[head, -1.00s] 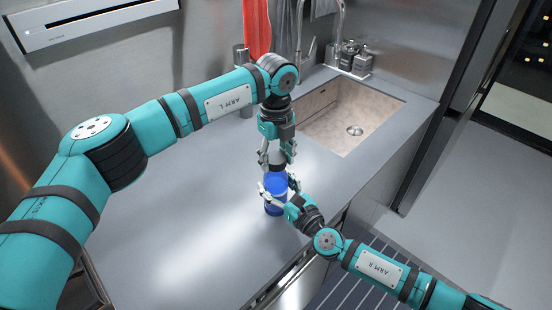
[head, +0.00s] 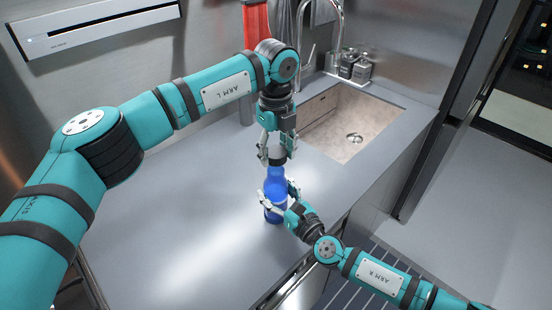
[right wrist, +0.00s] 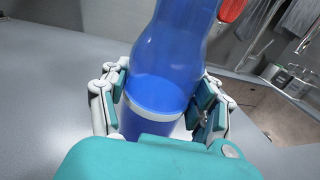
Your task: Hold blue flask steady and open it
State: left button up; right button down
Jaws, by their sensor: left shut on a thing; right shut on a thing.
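The blue flask (head: 275,180) stands upright on the counter in the head view. My right gripper (head: 278,193) is shut around its body from the front right. In the right wrist view the flask (right wrist: 170,60) fills the middle between the fingers, with a pale band around its lower part; its top is out of the frame. My left gripper (head: 276,156) points down directly above the flask, shut on the flask's lid, which is mostly hidden by the fingers. I cannot tell whether a gap separates lid and neck.
The grey counter (head: 170,225) is clear to the left of the flask. A sink (head: 345,125) with a tap (head: 337,30) lies behind to the right.

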jog(key=shift+c, duration=1)
grip_release()
jog(key=shift+s, duration=0.1)
